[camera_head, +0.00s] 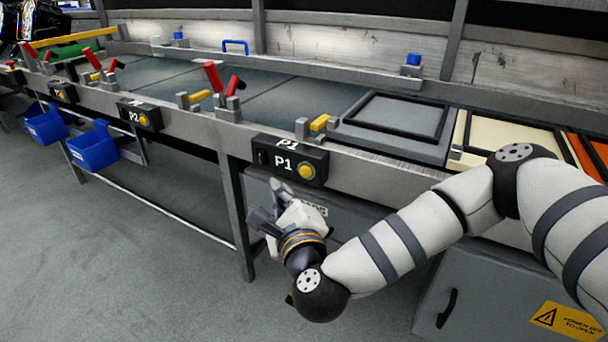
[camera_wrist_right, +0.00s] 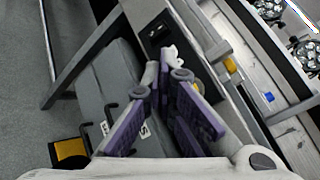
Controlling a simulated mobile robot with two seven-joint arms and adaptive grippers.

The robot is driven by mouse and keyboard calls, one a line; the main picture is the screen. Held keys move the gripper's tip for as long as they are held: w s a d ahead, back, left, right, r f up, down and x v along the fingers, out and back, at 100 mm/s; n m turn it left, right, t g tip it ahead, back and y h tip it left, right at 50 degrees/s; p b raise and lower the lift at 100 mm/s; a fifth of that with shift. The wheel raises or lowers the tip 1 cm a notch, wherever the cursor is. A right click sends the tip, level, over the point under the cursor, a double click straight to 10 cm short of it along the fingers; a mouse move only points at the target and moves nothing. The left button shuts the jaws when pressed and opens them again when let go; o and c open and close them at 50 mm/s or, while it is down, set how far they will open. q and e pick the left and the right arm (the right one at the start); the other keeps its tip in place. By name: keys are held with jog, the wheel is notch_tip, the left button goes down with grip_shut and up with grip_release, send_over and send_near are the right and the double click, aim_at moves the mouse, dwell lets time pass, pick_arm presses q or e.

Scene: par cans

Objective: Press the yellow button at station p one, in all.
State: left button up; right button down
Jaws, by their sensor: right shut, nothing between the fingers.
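The P1 station box (camera_head: 268,157) is black with white lettering and sits on the front rail of the bench in the head view. Its round yellow button (camera_head: 306,171) is on the right of its front face and is in plain sight. My right gripper (camera_head: 262,220) is shut and empty, in front of and below the box, apart from the button. In the right wrist view the shut fingers (camera_wrist_right: 165,75) with purple pads cover part of the P1 box (camera_wrist_right: 154,30), and the button is mostly hidden behind them. My left gripper is not in view.
A P2 box (camera_head: 132,112) with its own yellow button stands farther left on the rail. Red and yellow clamps (camera_head: 228,90) and a grey framed tray (camera_head: 392,122) are on the bench. Blue bins (camera_head: 92,148) hang at left. A grey cabinet (camera_head: 470,290) stands below. The floor at left is clear.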

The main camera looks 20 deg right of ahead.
jog(key=shift+w+d, duration=0.75)
jog(key=shift+d, duration=0.2)
jog(key=shift+w+d, duration=0.7)
jog(key=shift+d, duration=0.2)
jog(key=shift+d, duration=0.1)
jog(key=shift+w+d, duration=0.2)
jog(key=shift+w, duration=0.05)
jog(key=shift+w+d+b, duration=0.25)
jog(key=shift+d+b, duration=0.1)
dwell(0.8)
jog(key=shift+a, duration=0.1)
jog(key=shift+s+a, duration=0.5)
jog(key=shift+a, duration=0.05)
jog(key=shift+s+a, duration=0.1)
jog(key=shift+s+a+p, duration=0.4)
jog(key=shift+s+a, duration=0.35)
jog(key=shift+a, duration=0.2)
jog(key=shift+s+a+p, duration=0.35)
jog(key=shift+s+a, duration=0.35)
jog(key=shift+a, duration=0.25)
